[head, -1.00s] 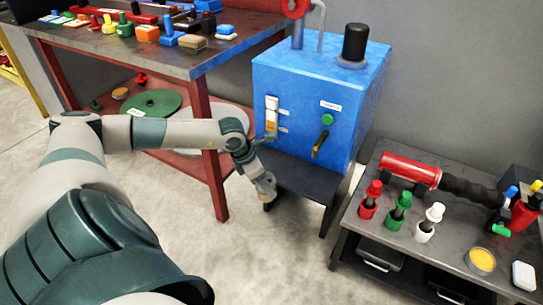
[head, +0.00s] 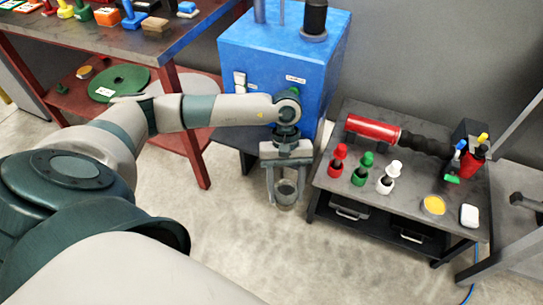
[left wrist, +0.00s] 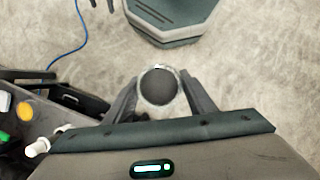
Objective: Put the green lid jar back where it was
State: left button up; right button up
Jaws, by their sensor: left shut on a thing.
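My left gripper (head: 284,195) points down in front of the small table's left side. It is shut on a small grey cup-like jar (head: 286,194), held upright above the floor between the fingers. In the left wrist view the jar (left wrist: 159,86) shows from above as a dark round top with a pale rim; no green shows on it. A green container with a green top (head: 363,168) stands on the small dark table (head: 330,187), between a red one (head: 338,160) and a white one (head: 389,177). My right gripper is not in view.
A blue cabinet (head: 262,50) stands behind my left forearm. The red-legged bench (head: 160,50) at left is crowded on top; a green disc (head: 118,83) lies on its lower shelf. A red cylinder (head: 373,129) and yellow-topped tin (head: 433,205) occupy the small table. Floor in front is clear.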

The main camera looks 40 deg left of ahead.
pick_arm(q)
jog(key=d+r+m, duration=0.1)
jog(key=r+m, duration=0.1)
jog(key=s+d+r+m+y+p, duration=0.1)
jog(key=m, duration=0.1)
jog(key=d+r+m+g+y+p, duration=0.1)
jog(key=r+m, duration=0.1)
jog(key=shift+s+d+r+m, duration=0.3)
jog(key=shift+s+d+r, duration=0.05)
jog(key=shift+s+d+r+m+y, duration=0.25)
jog(key=shift+r+m+y, duration=0.2)
jog(key=shift+m, duration=0.35)
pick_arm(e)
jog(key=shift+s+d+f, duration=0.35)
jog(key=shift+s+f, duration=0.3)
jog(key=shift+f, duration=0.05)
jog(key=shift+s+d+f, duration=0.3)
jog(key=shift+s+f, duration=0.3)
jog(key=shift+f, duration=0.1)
pick_arm(q)
jog(key=shift+a+f, duration=0.1)
